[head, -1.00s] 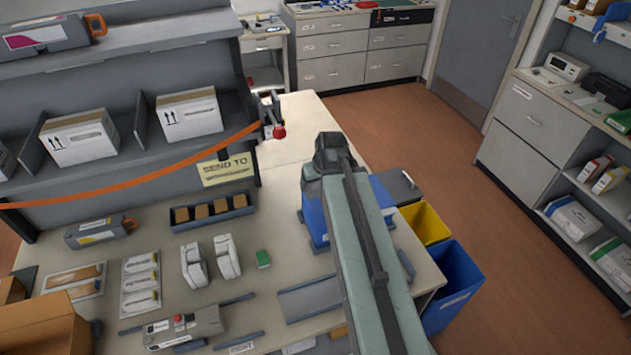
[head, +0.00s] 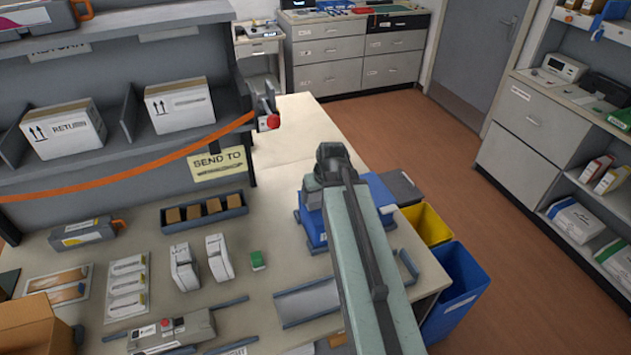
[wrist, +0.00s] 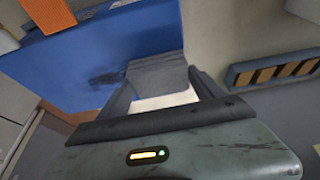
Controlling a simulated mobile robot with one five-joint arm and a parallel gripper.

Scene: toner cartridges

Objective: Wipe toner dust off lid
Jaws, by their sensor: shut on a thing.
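A blue lid-like surface (head: 312,226) lies under my arm on the bench. It fills the upper left of the wrist view (wrist: 60,75), where a dark smudge of dust shows on it. My gripper (wrist: 160,85) is shut on a grey, folded cloth-like thing (wrist: 158,72) with a whitish part below it. The grey thing is beside the smudge and overlaps the blue surface's right part; I cannot tell whether it touches. In the head view my own arm hides most of the blue surface, and what my gripper holds is hard to make out.
A grey cartridge (head: 172,330) lies at front left. Yellow (head: 425,222) and blue bins (head: 458,285) stand right of the bench. An orange strap (head: 130,180) crosses the shelf.

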